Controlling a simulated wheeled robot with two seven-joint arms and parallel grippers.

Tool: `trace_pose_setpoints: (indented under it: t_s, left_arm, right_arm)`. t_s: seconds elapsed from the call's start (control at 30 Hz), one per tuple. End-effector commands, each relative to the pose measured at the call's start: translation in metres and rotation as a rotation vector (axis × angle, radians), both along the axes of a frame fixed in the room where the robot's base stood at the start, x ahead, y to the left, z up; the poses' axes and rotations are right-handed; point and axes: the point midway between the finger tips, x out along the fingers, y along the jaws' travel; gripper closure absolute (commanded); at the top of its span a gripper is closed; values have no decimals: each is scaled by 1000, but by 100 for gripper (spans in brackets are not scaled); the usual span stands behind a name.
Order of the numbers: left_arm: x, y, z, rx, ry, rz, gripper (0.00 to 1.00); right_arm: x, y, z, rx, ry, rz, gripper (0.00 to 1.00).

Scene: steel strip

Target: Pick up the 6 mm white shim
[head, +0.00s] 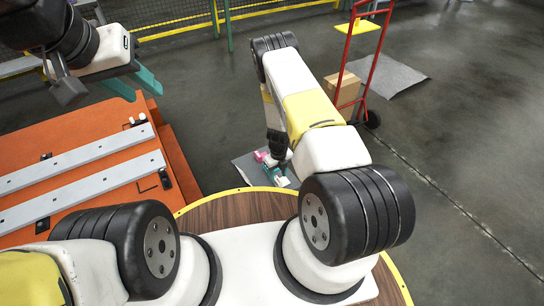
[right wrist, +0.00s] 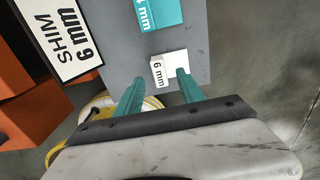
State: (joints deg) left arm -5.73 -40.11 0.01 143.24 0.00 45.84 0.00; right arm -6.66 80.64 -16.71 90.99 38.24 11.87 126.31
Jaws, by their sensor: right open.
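The white shim (right wrist: 176,63), marked "6 mm" on its near side, lies on a grey surface (right wrist: 190,22) in the right wrist view. My right gripper (right wrist: 160,76) is open. Its two teal fingers stand apart, with their tips at the shim's near edge, one toward each side. I cannot tell whether either finger touches it. In the head view the right gripper (head: 279,176) is low beyond my base, partly hidden by its own arm. My left gripper (head: 133,85) is at the upper left, its teal fingers apart and empty, above the orange table.
A teal block (right wrist: 158,12) lies beyond the white shim. A "SHIM 6 mm" sign (right wrist: 65,32) is at the left. In the head view, a pink block (head: 261,156) is near the right gripper. Steel strips (head: 80,157) lie on the orange table (head: 75,125). A red hand truck (head: 372,65) holds a carton.

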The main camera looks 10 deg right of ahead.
Motion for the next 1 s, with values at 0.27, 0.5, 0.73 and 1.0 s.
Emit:
trace_pose_setpoints:
  t_s: [0.27, 0.5, 0.73, 1.0]
  left_arm:
    - [0, 0, 0, 0, 0, 0, 64]
    - [0, 0, 0, 0, 0, 0, 64]
    - [0, 0, 0, 0, 0, 0, 64]
    - [0, 0, 0, 0, 0, 0, 64]
  right_arm:
    - [0, 1, -38, 1, 1, 2, 55]
    - [1, 1, -42, 0, 0, 2, 55]
    - [1, 1, -42, 0, 0, 3, 92]
    - [1, 1, -41, 0, 0, 3, 100]
